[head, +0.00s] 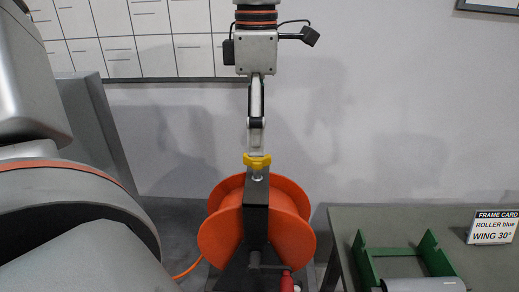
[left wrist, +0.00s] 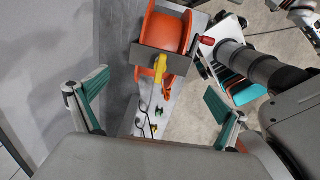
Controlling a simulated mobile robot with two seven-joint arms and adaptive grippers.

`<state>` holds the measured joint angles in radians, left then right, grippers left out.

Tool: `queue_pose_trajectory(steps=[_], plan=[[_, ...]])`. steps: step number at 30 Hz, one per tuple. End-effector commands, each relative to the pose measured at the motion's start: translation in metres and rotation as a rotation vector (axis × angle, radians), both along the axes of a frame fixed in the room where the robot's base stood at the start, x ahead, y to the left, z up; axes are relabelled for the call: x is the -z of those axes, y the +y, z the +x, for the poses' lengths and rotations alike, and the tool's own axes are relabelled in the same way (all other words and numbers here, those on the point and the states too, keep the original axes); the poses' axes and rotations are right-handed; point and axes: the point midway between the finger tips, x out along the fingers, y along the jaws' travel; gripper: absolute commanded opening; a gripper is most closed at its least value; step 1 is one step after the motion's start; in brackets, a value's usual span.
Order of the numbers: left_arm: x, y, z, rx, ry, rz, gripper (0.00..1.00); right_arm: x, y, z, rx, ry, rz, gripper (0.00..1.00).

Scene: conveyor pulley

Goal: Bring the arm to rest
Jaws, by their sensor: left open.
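My left gripper (head: 256,148) points straight down in the head view, seen edge-on, above a dark stand that holds an orange reel (head: 221,225). A yellow handle-like piece (head: 257,161) sits on top of the stand, right at the fingertips; touching or apart cannot be told from the head view. In the left wrist view the gripper (left wrist: 155,84) is open, its two teal-padded fingers wide apart. The reel (left wrist: 165,32) and the yellow piece (left wrist: 174,75) lie beyond and between the fingers. Nothing is held. My right gripper is not clearly seen.
A red handle (head: 287,282) juts from the stand's lower right. A table (head: 345,222) at right bears a green frame (head: 429,246), a grey roller (head: 424,285) and a frame card (head: 492,227). Small parts lie on a grey surface (left wrist: 173,113) below the reel. A wall stands behind.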

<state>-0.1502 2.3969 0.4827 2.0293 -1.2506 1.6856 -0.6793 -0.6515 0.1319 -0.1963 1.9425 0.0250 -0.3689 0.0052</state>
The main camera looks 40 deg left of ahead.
Motion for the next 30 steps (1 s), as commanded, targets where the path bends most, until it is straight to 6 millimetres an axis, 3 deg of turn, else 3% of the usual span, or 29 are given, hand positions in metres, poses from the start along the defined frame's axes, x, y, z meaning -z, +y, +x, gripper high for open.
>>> queue_pose_trajectory(steps=[8, 30], plan=[[-0.018, 0.000, 0.000, 0.000, -0.001, -0.001, 1.00, 0.000, 0.000, 0.000, 0.000, 0.001, 0.000, 0.40], [-0.018, 0.000, 0.000, 0.000, 0.000, -0.001, 1.00, -0.002, 0.000, 0.004, 0.000, -0.006, 0.000, 0.40]])
